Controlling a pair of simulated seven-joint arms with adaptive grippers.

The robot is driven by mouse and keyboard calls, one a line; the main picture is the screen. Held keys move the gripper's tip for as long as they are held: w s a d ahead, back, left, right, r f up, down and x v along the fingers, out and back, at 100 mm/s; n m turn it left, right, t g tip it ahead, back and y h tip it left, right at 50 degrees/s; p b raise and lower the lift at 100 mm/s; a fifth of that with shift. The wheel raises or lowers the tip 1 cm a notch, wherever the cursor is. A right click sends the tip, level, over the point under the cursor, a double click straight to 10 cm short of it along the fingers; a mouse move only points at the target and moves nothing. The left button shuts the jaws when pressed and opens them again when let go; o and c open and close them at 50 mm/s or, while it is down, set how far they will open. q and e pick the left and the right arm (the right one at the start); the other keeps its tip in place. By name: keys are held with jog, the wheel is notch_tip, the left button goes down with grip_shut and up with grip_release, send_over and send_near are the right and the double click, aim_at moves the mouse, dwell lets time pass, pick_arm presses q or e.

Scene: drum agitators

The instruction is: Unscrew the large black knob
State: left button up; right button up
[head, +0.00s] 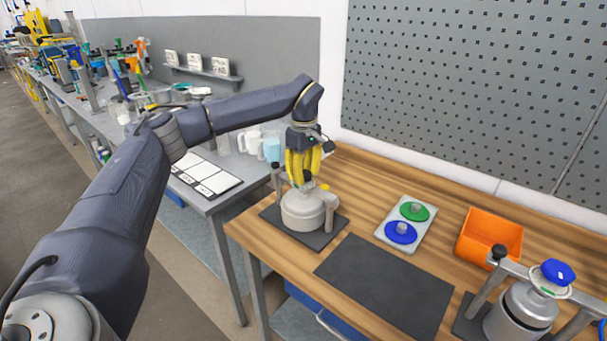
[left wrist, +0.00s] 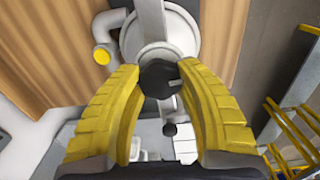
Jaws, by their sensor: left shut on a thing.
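The large black knob (left wrist: 158,78) sits on top of the left agitator (head: 304,211), a light grey drum with a crossbar and posts on a dark mat. My left gripper (head: 305,178) comes down over this agitator from above. Its yellow fingers (left wrist: 158,90) are on either side of the black knob in the left wrist view and are shut on it. In the head view the fingers mostly hide the knob. My right gripper does not show in either view.
A second agitator (head: 520,312) with a blue knob (head: 557,272) stands at the right. Between them are a bare dark mat (head: 385,285), a plate (head: 392,242) with a green and a blue disc, and an orange bin (head: 490,238). A perforated wall panel stands behind.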

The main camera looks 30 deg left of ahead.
pick_arm(q)
jog(key=n, duration=0.3)
jog(key=shift+d+n, duration=0.1)
jog(key=shift+n, duration=0.3)
jog(key=n, duration=0.4)
jog(key=shift+f+n, duration=0.1)
jog(key=shift+n, duration=0.2)
jog(key=n, duration=0.4)
jog(key=shift+n, duration=0.3)
jog(key=n, duration=0.3)
jog(key=shift+n, duration=0.3)
jog(key=n, duration=0.4)
jog(key=shift+n, duration=0.3)
jog(key=n, duration=0.3)
jog(key=shift+n, duration=0.3)
jog(key=n, duration=0.4)
jog(key=shift+f, duration=0.1)
jog(key=shift+a+n, duration=0.2)
jog(key=shift+n, duration=1.8)
